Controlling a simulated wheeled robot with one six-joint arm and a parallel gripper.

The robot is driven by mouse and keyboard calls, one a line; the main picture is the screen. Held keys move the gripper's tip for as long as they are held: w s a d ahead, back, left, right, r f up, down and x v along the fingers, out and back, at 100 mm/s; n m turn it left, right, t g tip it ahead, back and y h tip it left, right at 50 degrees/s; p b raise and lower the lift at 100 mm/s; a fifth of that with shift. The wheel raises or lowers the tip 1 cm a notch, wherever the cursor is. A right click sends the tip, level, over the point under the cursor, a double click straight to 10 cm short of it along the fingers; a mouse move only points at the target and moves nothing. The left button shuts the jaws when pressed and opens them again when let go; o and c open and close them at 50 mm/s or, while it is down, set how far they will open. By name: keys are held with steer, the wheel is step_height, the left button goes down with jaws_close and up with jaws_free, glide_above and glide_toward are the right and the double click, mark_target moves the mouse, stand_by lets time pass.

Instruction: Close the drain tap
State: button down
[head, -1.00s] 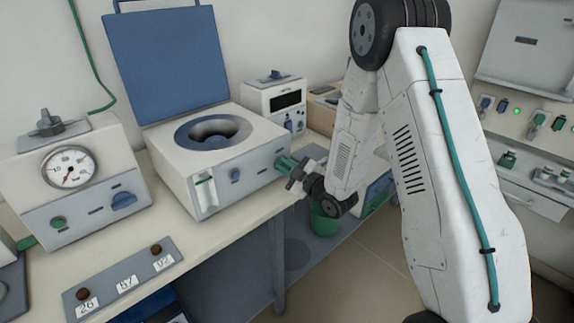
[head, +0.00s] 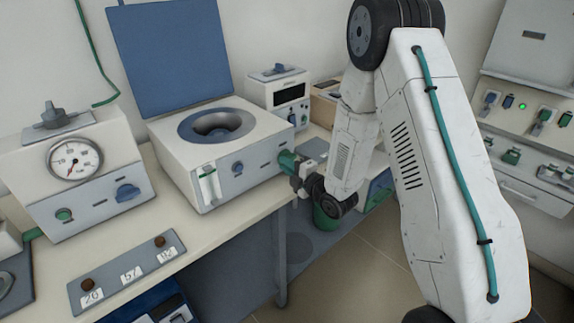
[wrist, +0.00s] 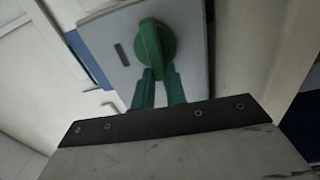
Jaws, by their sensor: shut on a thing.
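The drain tap shows in the wrist view as a green round knob with a raised bar handle (wrist: 153,40), on a grey panel with a dark slot beside it. The bar runs nearly up and down in that picture, tilted slightly. My gripper (wrist: 160,76) has two green fingers, shut on the lower end of the bar. In the head view my gripper (head: 288,163) is at the right end of the front panel of a white device (head: 165,145) with a round opening and a raised blue lid. The tap cannot be told apart from the fingers there.
A gauge box (head: 85,185) stands at the left of the bench, with a labelled strip (head: 130,274) in front. A white box with a dark display (head: 277,92) stands behind the device. The floor at front is clear.

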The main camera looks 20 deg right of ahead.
steer(key=shift+f+n, duration=0.15)
steer(key=shift+n, duration=0.15)
stand_by(0.4)
steer(key=c, duration=1.4)
jaws_free()
steer(key=shift+c, duration=0.2)
steer(key=v, duration=0.8)
